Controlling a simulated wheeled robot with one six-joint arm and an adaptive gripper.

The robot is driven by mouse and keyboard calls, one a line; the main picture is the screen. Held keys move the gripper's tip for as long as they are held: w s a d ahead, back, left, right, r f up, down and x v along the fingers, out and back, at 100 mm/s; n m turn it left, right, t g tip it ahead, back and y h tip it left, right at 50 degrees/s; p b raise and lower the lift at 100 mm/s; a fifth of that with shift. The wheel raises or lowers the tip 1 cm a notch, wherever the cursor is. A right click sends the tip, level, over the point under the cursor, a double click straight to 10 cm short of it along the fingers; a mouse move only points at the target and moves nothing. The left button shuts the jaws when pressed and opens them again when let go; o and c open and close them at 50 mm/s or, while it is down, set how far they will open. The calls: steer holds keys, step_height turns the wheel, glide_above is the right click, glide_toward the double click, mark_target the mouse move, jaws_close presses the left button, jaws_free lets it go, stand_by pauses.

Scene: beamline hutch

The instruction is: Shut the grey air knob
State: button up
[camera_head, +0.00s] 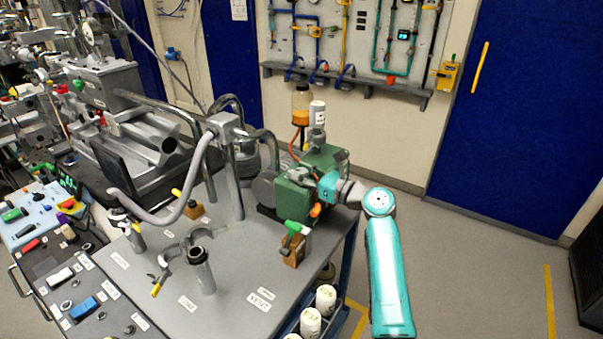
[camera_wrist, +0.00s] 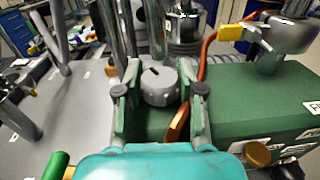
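The grey air knob (camera_wrist: 159,86) is a short round knob with a dark mark on its top face. In the wrist view it sits in the middle of the picture, between the two fingers of my gripper (camera_wrist: 160,92). The fingers stand on either side of the knob, very near its edges; I cannot tell whether they touch it. In the head view my gripper (camera_head: 322,188) is at the green pump (camera_head: 306,178) on the bench, and the knob cannot be made out there.
The pump's green housing (camera_wrist: 262,105) fills the right of the wrist view. A yellow-handled valve (camera_wrist: 236,32) stands behind it. A bottle of orange liquid (camera_head: 301,106) and hoses rise behind the pump.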

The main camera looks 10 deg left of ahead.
stand_by(0.3)
steer(key=shift+s+a+m+t+h, duration=0.1)
steer(key=shift+m+t+h, duration=1.15)
steer(key=shift+t, duration=0.55)
steer(key=shift+m+t+h, duration=2)
steer(key=shift+m+h, duration=0.05)
steer(key=shift+m+t+h, duration=0.4)
steer(key=shift+m+h, duration=0.1)
steer(key=shift+h, duration=0.2)
steer(key=o, duration=1.2)
steer(key=shift+c, duration=0.2)
steer(key=v, duration=1.2)
